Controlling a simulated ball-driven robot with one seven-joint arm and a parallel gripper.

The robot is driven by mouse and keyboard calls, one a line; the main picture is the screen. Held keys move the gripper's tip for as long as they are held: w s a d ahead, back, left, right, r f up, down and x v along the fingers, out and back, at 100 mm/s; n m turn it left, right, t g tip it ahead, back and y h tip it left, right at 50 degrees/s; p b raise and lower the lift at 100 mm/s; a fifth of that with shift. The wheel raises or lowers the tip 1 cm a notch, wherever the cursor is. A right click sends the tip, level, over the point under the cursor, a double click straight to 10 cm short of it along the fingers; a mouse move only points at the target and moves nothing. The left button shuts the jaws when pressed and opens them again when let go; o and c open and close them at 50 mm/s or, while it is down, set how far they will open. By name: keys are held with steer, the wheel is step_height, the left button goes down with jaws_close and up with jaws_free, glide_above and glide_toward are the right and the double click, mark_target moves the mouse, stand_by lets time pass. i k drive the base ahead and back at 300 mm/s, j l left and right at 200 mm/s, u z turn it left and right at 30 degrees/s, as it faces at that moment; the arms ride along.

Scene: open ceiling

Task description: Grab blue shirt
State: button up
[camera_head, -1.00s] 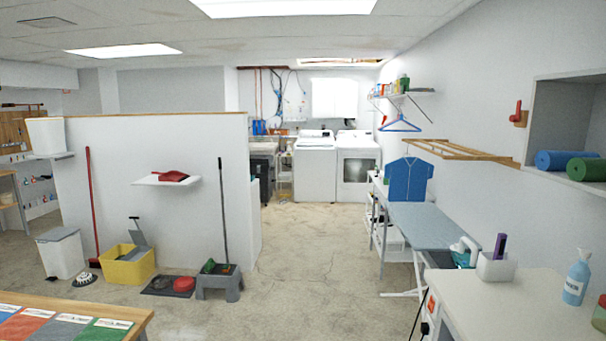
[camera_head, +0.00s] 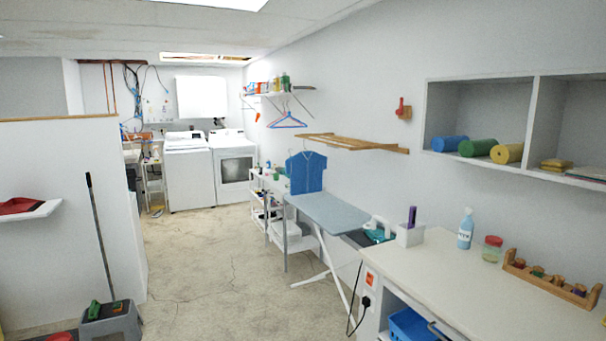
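The ironing board has a grey-blue top and white crossed legs. My gripper is not in view.
A white counter (camera_head: 480,281) fills the right foreground, with a spray bottle (camera_head: 466,229) on it. A wooden drying rack (camera_head: 352,142) juts from the wall. A white shelf cart (camera_head: 258,205) stands beyond the board. The floor (camera_head: 215,265) left of the board is clear.

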mark_target(305, 169)
steer(key=i+u, duration=0.25)
steer(key=i, duration=4.2)
